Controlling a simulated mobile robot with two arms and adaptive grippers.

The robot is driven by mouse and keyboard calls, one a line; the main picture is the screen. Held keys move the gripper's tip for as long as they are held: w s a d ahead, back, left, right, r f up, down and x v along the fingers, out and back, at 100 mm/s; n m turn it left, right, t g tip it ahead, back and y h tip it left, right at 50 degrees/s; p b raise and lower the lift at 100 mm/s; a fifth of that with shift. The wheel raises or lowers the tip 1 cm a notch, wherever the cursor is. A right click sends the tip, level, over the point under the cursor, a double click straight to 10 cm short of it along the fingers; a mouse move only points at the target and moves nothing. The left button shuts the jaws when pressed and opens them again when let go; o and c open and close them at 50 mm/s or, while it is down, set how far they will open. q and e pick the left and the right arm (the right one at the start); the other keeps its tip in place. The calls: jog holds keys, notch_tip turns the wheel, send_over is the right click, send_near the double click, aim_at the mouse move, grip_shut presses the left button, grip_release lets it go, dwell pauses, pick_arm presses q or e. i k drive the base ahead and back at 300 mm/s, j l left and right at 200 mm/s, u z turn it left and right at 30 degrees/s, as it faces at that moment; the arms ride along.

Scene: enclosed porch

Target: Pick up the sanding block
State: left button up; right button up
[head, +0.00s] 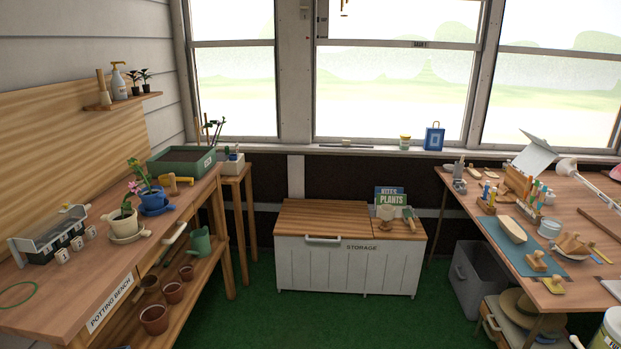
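On the right workbench (557,208), a small tan block with a raised grip (536,262) lies at the front edge of a blue mat (506,238). A similar small block with a yellowish base (553,285) lies just in front of it, near the table's front edge. Either may be the sanding block; they are too small to tell which. Neither of my grippers is in view, and nothing is seen touching the blocks.
A pale wooden boat-shaped piece (513,229) lies on the mat, with a bowl (573,246) and white tub (549,228) nearby. A storage chest (345,265) stands under the window. The potting bench (70,284) is at left. Green floor between the benches is clear.

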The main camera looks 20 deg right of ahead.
aim_at(534, 261)
jog(key=i+l+z, duration=0.1)
jog(key=i+z, duration=0.65)
jog(key=i+j+z, duration=0.15)
jog(key=i+z, duration=0.25)
jog(key=i+j+z, duration=0.35)
jog(key=i+l, duration=0.05)
jog(key=l, duration=0.05)
